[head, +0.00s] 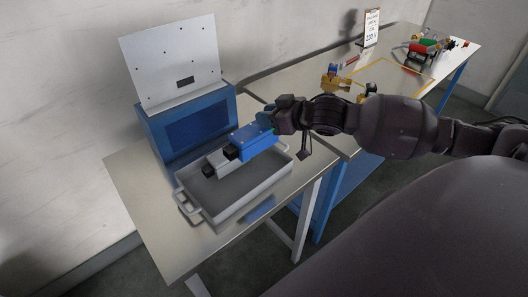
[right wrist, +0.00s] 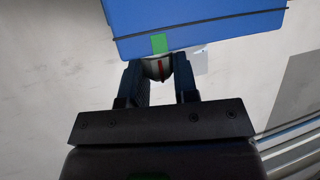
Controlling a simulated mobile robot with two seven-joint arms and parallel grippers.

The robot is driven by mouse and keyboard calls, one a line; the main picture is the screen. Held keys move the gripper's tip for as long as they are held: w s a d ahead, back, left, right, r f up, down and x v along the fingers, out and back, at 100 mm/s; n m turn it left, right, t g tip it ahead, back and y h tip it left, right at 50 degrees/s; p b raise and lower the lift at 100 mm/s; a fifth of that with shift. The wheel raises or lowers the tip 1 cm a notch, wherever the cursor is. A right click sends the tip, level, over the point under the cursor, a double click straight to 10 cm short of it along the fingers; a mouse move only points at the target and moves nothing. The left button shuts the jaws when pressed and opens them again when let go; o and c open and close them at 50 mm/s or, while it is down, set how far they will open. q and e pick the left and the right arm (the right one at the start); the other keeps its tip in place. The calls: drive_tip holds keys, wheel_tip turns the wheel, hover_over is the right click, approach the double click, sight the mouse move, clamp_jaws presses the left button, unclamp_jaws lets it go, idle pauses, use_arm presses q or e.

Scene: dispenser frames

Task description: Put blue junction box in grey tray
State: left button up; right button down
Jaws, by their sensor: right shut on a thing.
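The blue junction box (head: 256,139) is at the far side of the grey tray (head: 243,209), over its right part. It is tilted, with a black fitting at its left end. My right gripper (head: 275,117) is at the box's upper right end. In the right wrist view, the gripper (right wrist: 160,75) is shut on a pale, red-striped part at the edge of the blue box (right wrist: 195,22). I cannot tell whether the box touches the tray. A grey box (head: 216,160) with a black end lies in the tray. My left gripper is not in view.
A blue dispenser (head: 190,132) with a white upright panel (head: 172,62) stands behind the tray. A second table (head: 300,77) to the right holds a yellow fixture (head: 334,80), a sign (head: 371,27) and coloured parts (head: 425,48). The tabletop left of the tray is clear.

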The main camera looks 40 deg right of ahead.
wheel_tip(320, 180, down, 12)
drive_tip(key=shift+f, duration=0.15)
idle(0.4)
drive_tip(key=shift+f, duration=0.1)
drive_tip(key=c, duration=0.9)
unclamp_jaws()
